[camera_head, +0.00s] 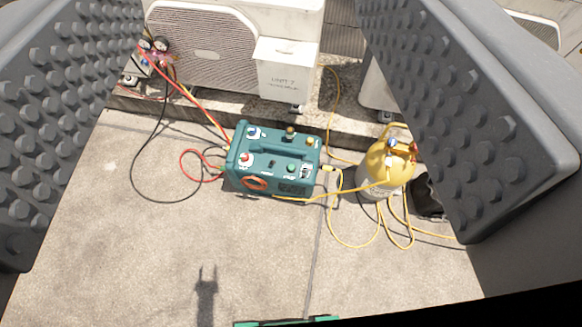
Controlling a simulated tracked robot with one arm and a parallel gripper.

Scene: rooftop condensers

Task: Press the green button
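A teal machine (232,180) sits on the concrete in the middle of the view, seen from above. A small green button (291,168) shows on the right part of its top panel. A red knob (244,157) is at the panel's left, with a blue one (254,132) behind it. My gripper (247,150) is open, its two dark studded fingers at the left and right edges of the picture. The machine shows in the gap between them, apart from both. Nothing is held.
A yellow cylinder (378,172) with a yellow hose stands right of the machine. Gauges (153,44) with red, yellow and black hoses are at the upper left. Condenser units (205,48) and a white box marked UNIT 7 (287,80) stand behind. The near concrete is mostly clear.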

